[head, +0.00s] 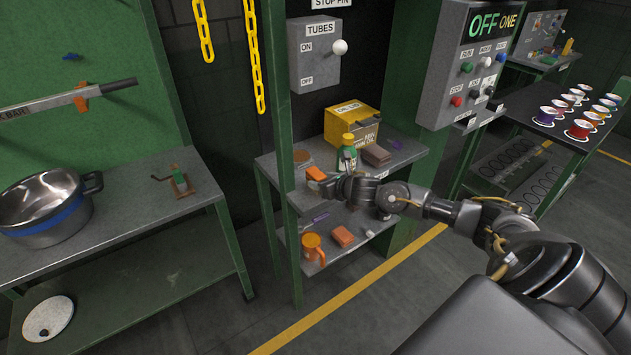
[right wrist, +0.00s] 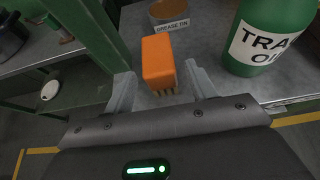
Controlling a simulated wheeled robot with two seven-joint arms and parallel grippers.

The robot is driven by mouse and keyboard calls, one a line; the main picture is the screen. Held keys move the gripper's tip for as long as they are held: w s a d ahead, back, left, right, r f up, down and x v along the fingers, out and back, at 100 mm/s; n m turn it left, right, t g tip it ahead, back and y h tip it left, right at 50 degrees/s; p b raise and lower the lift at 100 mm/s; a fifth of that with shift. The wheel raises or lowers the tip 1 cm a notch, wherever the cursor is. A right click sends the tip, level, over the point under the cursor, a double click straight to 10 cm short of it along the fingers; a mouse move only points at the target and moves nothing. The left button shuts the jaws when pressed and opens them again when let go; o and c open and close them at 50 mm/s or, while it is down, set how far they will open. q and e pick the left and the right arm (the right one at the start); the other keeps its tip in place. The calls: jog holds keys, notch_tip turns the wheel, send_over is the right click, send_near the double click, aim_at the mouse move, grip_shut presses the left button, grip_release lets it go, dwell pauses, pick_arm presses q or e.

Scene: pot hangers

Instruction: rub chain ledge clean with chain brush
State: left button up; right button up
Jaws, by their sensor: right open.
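The brush, an orange block with tan bristles, stands on the upper grey shelf (head: 401,154); it shows in the head view (head: 315,173) and in the right wrist view (right wrist: 159,62). My right gripper (head: 328,186) is open at the shelf's front edge. In the right wrist view its two fingers (right wrist: 159,84) are on either side of the brush's near end, with gaps visible. I cannot tell for sure which surface is the chain ledge; yellow chains (head: 203,32) hang over the dark wall left of the shelf. My left gripper is out of view.
A green oil bottle (head: 347,153) stands close right of the brush, with a grease tin (right wrist: 172,12) behind. A yellow box (head: 352,122) is farther back. An orange mug (head: 312,247) is on the lower shelf. A green post (head: 284,150) stands at left.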

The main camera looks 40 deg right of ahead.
jog(key=c, duration=0.8)
notch_tip(320, 180, up, 5)
jog(key=p, duration=0.3)
jog(key=shift+c, duration=0.2)
jog(key=shift+s, duration=0.1)
jog(key=s+f+v, duration=0.1)
jog(key=f+v, duration=0.1)
jog(key=v, duration=1)
jog(key=shift+f, duration=0.15)
